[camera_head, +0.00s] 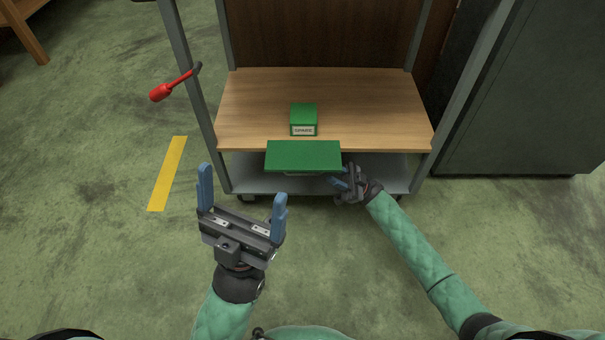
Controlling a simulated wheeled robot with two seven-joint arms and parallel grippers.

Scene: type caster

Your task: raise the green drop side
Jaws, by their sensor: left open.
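The green drop side (303,155) is a flat green panel at the front edge of the cart's wooden shelf. A thin grey strip shows along its lower edge.
A green box (303,115) with a "SPARE" label sits on the wooden shelf (375,105) behind the panel. A red-handled lever (172,87) sticks out from the cart's left post. A dark cabinet (530,100) stands at the right. A yellow strip (167,173) marks the open floor at the left.

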